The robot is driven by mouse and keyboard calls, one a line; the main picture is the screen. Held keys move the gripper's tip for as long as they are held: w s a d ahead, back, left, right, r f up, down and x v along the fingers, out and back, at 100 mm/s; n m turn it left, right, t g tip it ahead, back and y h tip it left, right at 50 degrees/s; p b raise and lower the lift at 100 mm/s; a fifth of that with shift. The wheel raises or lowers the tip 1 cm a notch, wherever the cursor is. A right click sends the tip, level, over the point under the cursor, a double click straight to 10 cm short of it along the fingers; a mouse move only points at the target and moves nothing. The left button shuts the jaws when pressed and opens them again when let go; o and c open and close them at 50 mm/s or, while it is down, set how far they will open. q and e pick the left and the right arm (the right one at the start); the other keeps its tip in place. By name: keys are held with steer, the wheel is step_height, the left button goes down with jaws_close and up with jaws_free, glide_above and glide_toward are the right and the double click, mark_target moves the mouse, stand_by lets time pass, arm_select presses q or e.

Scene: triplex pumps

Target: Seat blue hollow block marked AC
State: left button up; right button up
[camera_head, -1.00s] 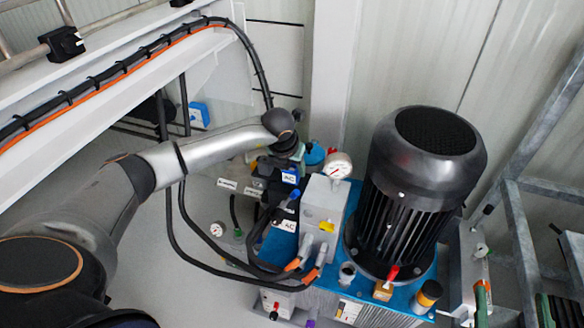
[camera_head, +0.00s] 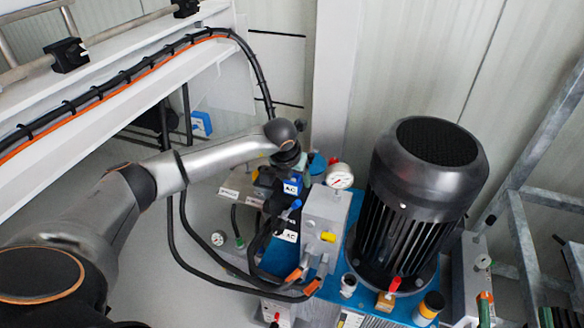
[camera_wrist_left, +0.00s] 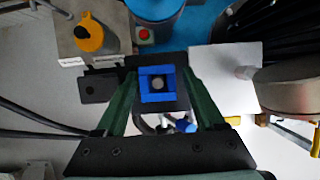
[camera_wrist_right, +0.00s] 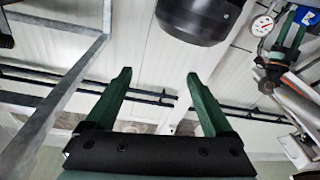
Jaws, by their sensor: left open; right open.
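The blue hollow block marked AC (camera_head: 291,186) shows its white label at the manifold, just below my left gripper (camera_head: 290,165). In the left wrist view the blue hollow block (camera_wrist_left: 149,93) is a square frame around a grey round centre, against a black part. My left gripper (camera_wrist_left: 160,74) is open, with one green finger on each side of the block and gaps visible. I cannot tell how deep the block sits. My right gripper (camera_wrist_right: 158,74) is open and empty; its green fingers show at the lower right of the head view (camera_head: 514,308).
A black motor (camera_head: 420,190) stands right of the manifold on a blue plate (camera_head: 352,245). A pressure gauge (camera_head: 340,176) is close beside my left gripper. A second AC label (camera_head: 290,236) sits lower. Black hoses (camera_head: 205,265) loop at the left; grey frame bars (camera_head: 525,240) stand right.

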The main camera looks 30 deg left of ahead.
arm_select(q)
steer(key=v, duration=0.3)
steer(key=p+v, duration=0.1)
steer(key=shift+a+r, duration=0.3)
steer(key=shift+r, duration=0.1)
steer(key=p+v, duration=0.1)
steer(key=v, duration=0.6)
steer(key=shift+s+d, duration=0.25)
steer(key=shift+d, duration=0.15)
arm_select(e)
step_height(320, 180, down, 14)
steer(key=s+m+g+h, duration=0.2)
steer(key=s+g, duration=0.1)
steer(key=g, duration=0.3)
steer(key=shift+d+f+h, duration=0.15)
steer(key=shift+h, duration=0.15)
arm_select(q)
steer(key=shift+r, duration=0.1)
